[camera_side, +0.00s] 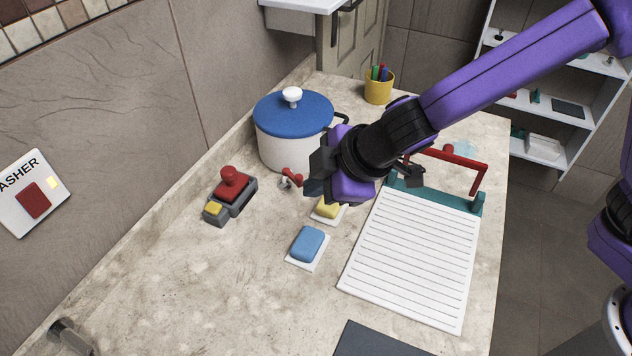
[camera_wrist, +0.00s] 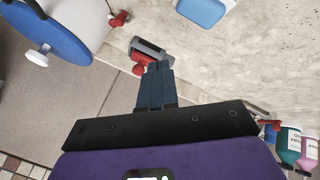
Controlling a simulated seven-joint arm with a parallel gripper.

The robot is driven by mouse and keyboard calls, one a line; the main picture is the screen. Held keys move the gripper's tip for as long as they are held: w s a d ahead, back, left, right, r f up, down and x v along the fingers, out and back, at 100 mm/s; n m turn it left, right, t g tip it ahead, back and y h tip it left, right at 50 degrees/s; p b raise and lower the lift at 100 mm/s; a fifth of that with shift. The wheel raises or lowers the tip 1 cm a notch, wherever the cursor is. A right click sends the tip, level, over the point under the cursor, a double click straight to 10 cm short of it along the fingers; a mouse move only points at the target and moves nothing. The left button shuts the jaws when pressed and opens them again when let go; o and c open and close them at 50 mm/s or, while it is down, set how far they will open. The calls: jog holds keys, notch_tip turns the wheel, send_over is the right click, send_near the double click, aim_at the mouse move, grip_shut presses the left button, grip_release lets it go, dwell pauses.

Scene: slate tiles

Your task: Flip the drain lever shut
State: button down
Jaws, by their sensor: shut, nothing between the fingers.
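A small red lever (camera_side: 291,175) on a grey valve sits low at the front of the white pot (camera_side: 285,140) with a blue lid. It also shows in the wrist view (camera_wrist: 119,18), at the top beside the pot. I cannot tell clearly whether the lever is open or shut. My gripper (camera_side: 312,188) is just right of the lever in the side view and hides part of the area behind it. In the wrist view its fingers (camera_wrist: 156,68) are shut and empty, pointing toward a grey device with a red knob, and the lever is beyond them, apart from the fingertips.
The grey device with a red knob (camera_side: 231,190) stands left of the lever. A blue sponge (camera_side: 307,243) and a yellow sponge (camera_side: 328,208) lie on white pads. A white ribbed board (camera_side: 412,250) is at right.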

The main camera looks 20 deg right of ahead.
jog(key=w+d+m+y, duration=0.2)
jog(key=d, duration=0.5)
jog(key=w+d+f+m+g+y, duration=0.1)
jog(key=w+d+y, duration=0.1)
jog(key=d, duration=0.5)
jog(key=shift+w+f+m, duration=0.3)
jog(key=shift+w+m, duration=0.1)
jog(key=shift+w, duration=0.1)
send_near(292, 174)
jog(key=s+f, duration=0.1)
jog(key=s+d, duration=0.1)
jog(key=s+f, duration=0.1)
jog(key=shift+d+f, duration=0.25)
jog(key=shift+f, duration=0.15)
jog(key=a, duration=0.1)
jog(key=w, duration=0.1)
jog(key=a, duration=0.1)
jog(key=shift+w+a+f, duration=0.25)
jog(key=shift+a, duration=0.15)
jog(key=shift+w+a, duration=0.3)
jog(key=shift+a, duration=0.25)
